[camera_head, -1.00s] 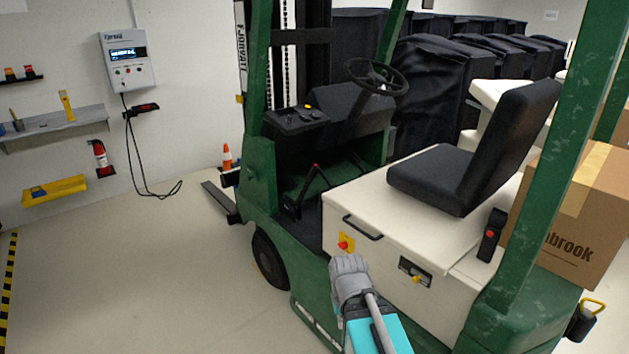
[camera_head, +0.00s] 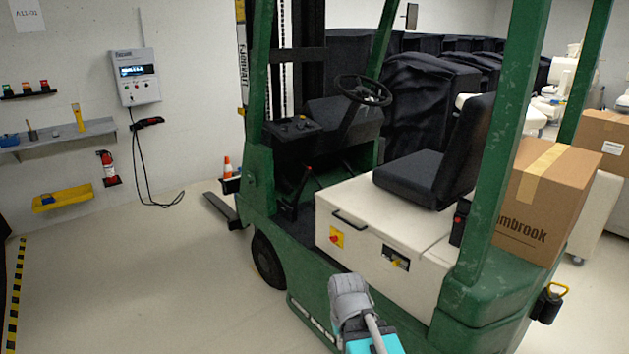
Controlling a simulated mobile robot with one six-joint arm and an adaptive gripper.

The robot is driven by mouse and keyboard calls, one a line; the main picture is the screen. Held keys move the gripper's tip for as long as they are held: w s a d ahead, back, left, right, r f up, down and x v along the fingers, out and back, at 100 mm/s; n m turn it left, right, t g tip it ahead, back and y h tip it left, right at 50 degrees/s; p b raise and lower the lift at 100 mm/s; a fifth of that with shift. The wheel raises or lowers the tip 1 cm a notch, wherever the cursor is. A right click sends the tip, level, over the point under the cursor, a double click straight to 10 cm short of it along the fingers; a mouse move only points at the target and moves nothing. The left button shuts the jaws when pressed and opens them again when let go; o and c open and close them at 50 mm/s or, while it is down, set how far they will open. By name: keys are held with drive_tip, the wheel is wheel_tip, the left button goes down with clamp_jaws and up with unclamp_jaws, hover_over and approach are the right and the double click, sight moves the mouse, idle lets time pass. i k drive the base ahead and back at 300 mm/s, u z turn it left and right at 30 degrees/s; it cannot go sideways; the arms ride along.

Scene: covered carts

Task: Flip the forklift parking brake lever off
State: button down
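The green forklift (camera_head: 258,180) stands in the middle of the view. A slim dark lever with a red tip (camera_head: 308,169), which looks like the parking brake lever, rises tilted from the floor area in front of the seat. Its lower part is hard to make out against the dark footwell. The grey end of my arm, with my gripper (camera_head: 349,288), is low in front of the forklift's cream side panel. It is well apart from the lever, below and to its right. Its fingers cannot be made out, and nothing shows in its hold.
The cream seat base (camera_head: 375,225) carries a black handle, a red knob on a yellow plate (camera_head: 336,238) and a black seat (camera_head: 430,170). A green post (camera_head: 505,150) and a cardboard box (camera_head: 540,205) stand at the right. Floor at the left is clear.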

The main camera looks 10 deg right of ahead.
sight(294, 203)
drive_tip(key=u, duration=0.3)
drive_tip(key=i, duration=1.35)
drive_tip(key=z, duration=0.5)
